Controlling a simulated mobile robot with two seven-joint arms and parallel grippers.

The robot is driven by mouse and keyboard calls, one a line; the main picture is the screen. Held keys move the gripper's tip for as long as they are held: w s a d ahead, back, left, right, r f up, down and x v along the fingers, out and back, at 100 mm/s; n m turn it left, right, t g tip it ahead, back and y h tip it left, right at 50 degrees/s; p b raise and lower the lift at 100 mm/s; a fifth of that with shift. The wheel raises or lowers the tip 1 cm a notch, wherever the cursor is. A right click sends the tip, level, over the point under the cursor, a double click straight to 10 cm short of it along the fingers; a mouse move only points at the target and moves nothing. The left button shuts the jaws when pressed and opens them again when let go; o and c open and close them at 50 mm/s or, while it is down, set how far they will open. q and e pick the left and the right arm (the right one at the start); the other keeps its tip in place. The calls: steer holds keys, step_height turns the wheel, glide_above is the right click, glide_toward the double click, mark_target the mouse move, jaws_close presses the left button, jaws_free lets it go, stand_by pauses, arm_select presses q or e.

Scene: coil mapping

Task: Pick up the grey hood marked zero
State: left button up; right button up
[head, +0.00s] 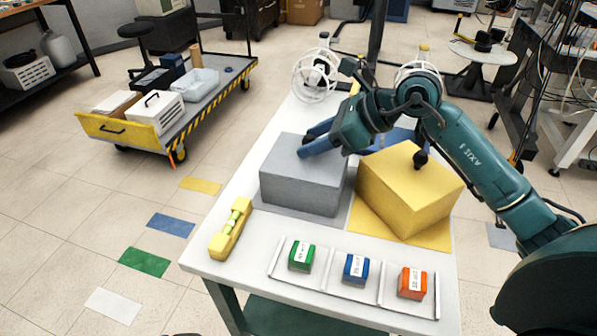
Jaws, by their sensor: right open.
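The grey hood (300,185) is a box-shaped cover standing on a grey mat on the white table, left of the yellow hood. I cannot see a zero marking on it. My right gripper (311,139) reaches in from the right, with its blue fingers over the far part of the grey hood's top. The fingers are apart, and nothing shows held between them. Whether the fingers touch the hood I cannot tell. My left gripper is not in view.
A yellow hood (405,195) with a black knob stands close on the right, under my forearm. A rack (330,290) with green, blue and orange blocks lies in front. A yellow level (231,228) lies front left. Two white wire cages stand at the back.

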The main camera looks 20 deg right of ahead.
steer(key=shift+c, duration=0.4)
steer(key=c, duration=0.7)
steer(key=shift+r+p, duration=1.6)
steer(key=shift+r, duration=0.9)
